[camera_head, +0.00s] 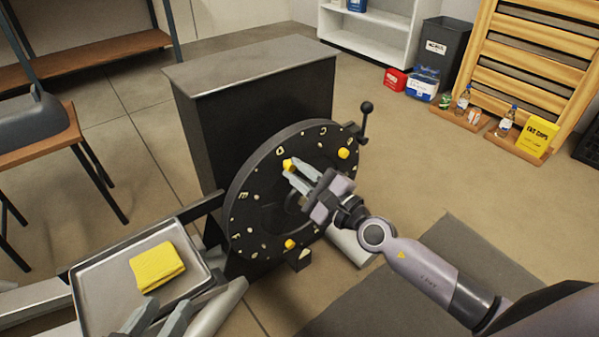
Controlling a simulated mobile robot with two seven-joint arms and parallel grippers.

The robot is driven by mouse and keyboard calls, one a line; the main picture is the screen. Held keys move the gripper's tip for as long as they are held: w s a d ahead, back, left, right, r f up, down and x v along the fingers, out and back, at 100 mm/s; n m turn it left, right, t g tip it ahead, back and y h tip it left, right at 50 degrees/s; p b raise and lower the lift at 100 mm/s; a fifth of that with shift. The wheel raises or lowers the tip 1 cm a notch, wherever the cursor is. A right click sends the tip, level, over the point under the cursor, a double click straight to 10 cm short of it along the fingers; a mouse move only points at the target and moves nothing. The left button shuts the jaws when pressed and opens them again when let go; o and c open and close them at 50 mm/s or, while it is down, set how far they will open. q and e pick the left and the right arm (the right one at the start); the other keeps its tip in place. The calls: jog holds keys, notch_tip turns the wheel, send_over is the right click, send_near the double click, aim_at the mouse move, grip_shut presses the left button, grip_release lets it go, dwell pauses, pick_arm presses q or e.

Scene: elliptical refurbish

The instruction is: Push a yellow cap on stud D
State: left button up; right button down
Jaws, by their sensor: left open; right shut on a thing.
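A black upright disc (262,200) with pale letters and studs stands in front of a dark cabinet. My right gripper (290,171) is shut on a yellow cap (289,163) at the disc's upper part, just below the letter D (280,151). The cap hides stud D, and I cannot tell whether it is seated on it or just in front. Another yellow cap (344,153) is on the disc near the letter C, and one (290,244) is at its lower edge. My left gripper (160,319) is open at the bottom edge, beside the tray.
A metal tray (92,300) with a folded yellow cloth (157,267) lies at the lower left. A lever with a black knob (366,107) sticks out at the disc's upper right. The dark cabinet (255,120) stands behind the disc.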

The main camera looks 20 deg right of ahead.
jog(key=shift+w+a, duration=0.2)
jog(key=shift+w, duration=0.25)
dwell(0.4)
jog(key=c, duration=0.9)
grip_release()
jog(key=shift+c, duration=0.2)
jog(key=v, duration=0.7)
